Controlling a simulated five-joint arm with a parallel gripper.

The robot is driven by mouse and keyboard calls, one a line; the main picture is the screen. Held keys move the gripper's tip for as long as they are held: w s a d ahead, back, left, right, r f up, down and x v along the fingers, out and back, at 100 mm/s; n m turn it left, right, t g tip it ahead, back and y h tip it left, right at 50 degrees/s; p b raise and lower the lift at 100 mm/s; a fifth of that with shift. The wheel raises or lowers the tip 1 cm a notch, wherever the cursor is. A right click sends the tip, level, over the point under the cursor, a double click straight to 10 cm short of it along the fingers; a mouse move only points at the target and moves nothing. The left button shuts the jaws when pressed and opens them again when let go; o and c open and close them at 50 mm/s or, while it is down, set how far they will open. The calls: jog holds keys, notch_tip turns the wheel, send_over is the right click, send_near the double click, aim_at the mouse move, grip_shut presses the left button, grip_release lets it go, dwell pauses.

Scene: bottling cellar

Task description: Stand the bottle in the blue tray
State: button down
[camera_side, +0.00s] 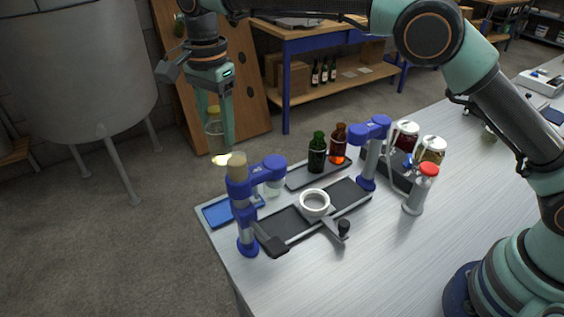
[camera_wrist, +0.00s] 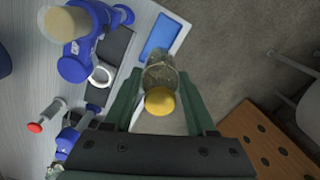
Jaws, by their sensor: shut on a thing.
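My gripper (camera_side: 217,122) is shut on a clear glass bottle with a yellow cap (camera_side: 214,142). The bottle hangs about upright between the fingers, cap up, in the air beyond the bench's far left edge. In the wrist view the yellow cap and glass body (camera_wrist: 160,76) show between the two green fingers (camera_wrist: 158,104). The blue tray (camera_side: 217,213) lies flat at the bench's far left corner, below the bottle in the side view and partly hidden by a blue stand. The wrist view shows the tray (camera_wrist: 160,36) above the bottle, its visible part empty.
A blue stand with a tan top (camera_side: 240,195) rises beside the tray. A clear jar (camera_side: 274,187) stands near it. A dark rail with a white ring (camera_side: 315,204) lies nearer. Green (camera_side: 317,154) and brown (camera_side: 338,145) bottles stand farther right. The bench's front area is clear.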

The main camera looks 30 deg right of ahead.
notch_tip(320, 180, down, 14)
jog(key=shift+f, duration=0.1)
dwell(0.5)
jog(key=shift+f, duration=0.2)
jog(key=shift+c, duration=1.1)
grip_release()
